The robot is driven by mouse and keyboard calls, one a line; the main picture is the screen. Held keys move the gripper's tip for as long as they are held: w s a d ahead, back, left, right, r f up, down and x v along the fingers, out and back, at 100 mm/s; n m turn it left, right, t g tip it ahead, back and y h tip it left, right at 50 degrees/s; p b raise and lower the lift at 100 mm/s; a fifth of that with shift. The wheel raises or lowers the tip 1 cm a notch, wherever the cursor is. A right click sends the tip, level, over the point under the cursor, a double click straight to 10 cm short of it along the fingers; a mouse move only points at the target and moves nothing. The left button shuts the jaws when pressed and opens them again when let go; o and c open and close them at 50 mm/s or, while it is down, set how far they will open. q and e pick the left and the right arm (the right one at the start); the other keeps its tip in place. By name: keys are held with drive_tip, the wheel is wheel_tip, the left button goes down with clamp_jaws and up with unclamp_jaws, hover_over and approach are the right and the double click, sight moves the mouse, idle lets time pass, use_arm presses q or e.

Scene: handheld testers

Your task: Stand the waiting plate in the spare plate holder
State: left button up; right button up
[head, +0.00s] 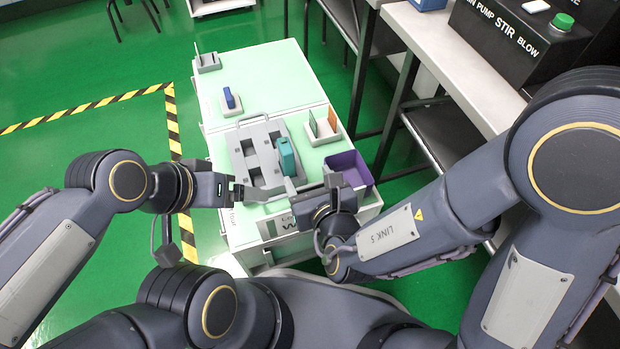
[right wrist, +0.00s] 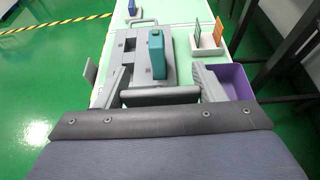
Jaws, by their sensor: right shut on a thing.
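An orange plate (right wrist: 219,32) and a green plate (right wrist: 196,33) stand upright at a small white holder (head: 322,131) on the right of the table. A blue piece (head: 229,98) stands upright in another small holder farther back. A grey holder (head: 208,63) stands at the far left; I cannot tell if it is empty. My right gripper (head: 309,187) is at the table's near edge, shut on a dark grey bar-like thing (right wrist: 160,97), which spans between its fingers. I cannot tell what this is. My left gripper (head: 243,191) is at the near left; its finger gap is unclear.
A grey tray (head: 246,143) with slots and a far handle holds a teal tester (head: 287,156), just beyond my grippers. A purple bin (head: 348,168) is at the near right. A dark bench (head: 400,120) stands right. The table's far part is mostly clear.

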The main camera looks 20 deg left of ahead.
drive_tip(key=shift+f+b, duration=2.45)
drive_tip(key=shift+f, duration=0.05)
